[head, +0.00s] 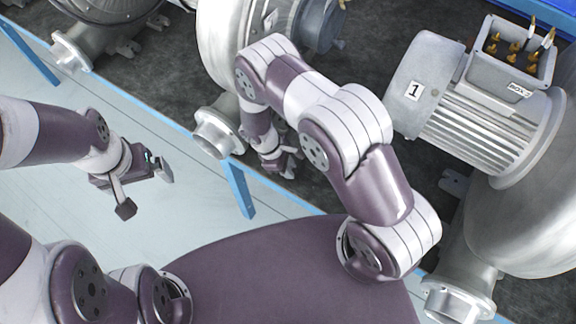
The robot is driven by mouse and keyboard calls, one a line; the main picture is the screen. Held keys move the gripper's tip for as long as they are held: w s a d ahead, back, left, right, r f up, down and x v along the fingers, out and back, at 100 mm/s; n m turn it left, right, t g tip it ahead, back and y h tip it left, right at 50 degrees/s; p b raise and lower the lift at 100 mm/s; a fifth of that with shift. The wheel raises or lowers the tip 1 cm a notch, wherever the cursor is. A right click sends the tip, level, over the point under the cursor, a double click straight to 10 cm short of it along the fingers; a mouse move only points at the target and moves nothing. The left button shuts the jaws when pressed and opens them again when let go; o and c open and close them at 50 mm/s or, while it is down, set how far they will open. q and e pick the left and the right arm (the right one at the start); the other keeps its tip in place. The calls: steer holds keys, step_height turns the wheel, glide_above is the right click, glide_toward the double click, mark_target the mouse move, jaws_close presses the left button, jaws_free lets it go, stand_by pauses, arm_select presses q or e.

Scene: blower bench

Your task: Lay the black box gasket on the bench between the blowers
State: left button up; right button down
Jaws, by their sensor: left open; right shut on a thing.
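My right gripper (280,169) is low over the dark bench surface (350,110), between the middle blower (225,60) and the right blower (525,215). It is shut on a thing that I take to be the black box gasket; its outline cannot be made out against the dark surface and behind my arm. My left gripper (146,190) is open and empty, over the pale floor in front of the bench, well away from the blowers.
The right blower's motor is marked 1 and carries an open terminal box (510,58) with brass posts. A flanged outlet (217,132) juts out left of my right gripper. A blue rail (285,195) edges the bench. Another blower (100,25) stands at the upper left.

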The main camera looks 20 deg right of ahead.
steer(key=c, duration=1)
jaws_free()
steer(key=shift+f, duration=0.1)
steer(key=shift+c, duration=0.2)
